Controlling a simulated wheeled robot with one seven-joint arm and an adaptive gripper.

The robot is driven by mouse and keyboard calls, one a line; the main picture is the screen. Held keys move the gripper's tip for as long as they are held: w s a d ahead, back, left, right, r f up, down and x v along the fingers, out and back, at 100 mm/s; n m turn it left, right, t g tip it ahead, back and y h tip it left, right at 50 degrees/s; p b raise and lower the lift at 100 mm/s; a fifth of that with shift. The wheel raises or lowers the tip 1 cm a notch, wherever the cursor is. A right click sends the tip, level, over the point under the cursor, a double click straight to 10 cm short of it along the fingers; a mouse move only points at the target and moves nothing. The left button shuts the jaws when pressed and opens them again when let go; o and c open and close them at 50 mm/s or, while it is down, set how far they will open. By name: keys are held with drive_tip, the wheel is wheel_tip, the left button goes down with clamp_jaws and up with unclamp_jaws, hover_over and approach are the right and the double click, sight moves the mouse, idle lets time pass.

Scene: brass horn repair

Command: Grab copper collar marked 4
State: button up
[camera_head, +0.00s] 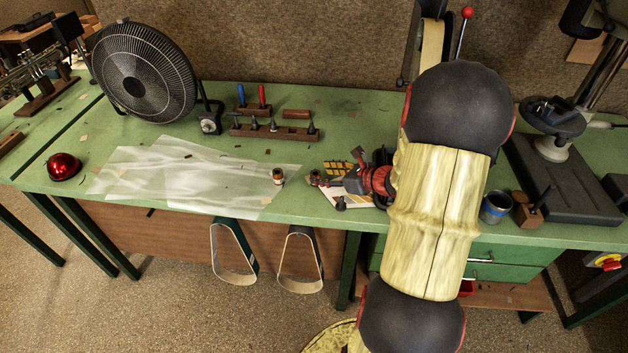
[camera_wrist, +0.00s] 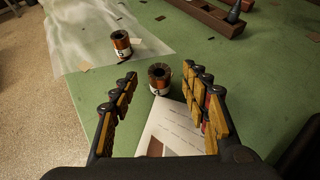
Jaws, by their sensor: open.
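Two small copper collars with white labels show. One collar (camera_head: 315,178) stands upright on the green bench just beyond my gripper. In the wrist view this nearer collar (camera_wrist: 159,76) appears between my fingertips, slightly ahead of them. The other collar (camera_head: 278,176) stands to its left on the clear sheet; it also shows in the wrist view (camera_wrist: 121,43). Both labels carry a dark mark, too small for me to read surely as 4. My gripper (camera_head: 334,184) is open and low over the bench; its padded fingers (camera_wrist: 163,84) are spread with nothing held.
A white printed sheet (camera_wrist: 165,130) lies under my gripper. The clear plastic sheet (camera_head: 190,172) covers the left bench. A tool rack (camera_head: 270,131) stands behind, a fan (camera_head: 143,72) and red dome (camera_head: 64,166) at left, and a metal cup (camera_head: 495,207) at right.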

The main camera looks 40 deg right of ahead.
sight(316, 173)
drive_tip(key=b+x, duration=0.1)
drive_tip(key=x, duration=0.3)
drive_tip(key=shift+w+a+b, duration=0.1)
drive_tip(key=shift+w+b, duration=0.1)
drive_tip(key=shift+b, duration=0.1)
drive_tip(key=shift+c, duration=0.6)
clamp_jaws()
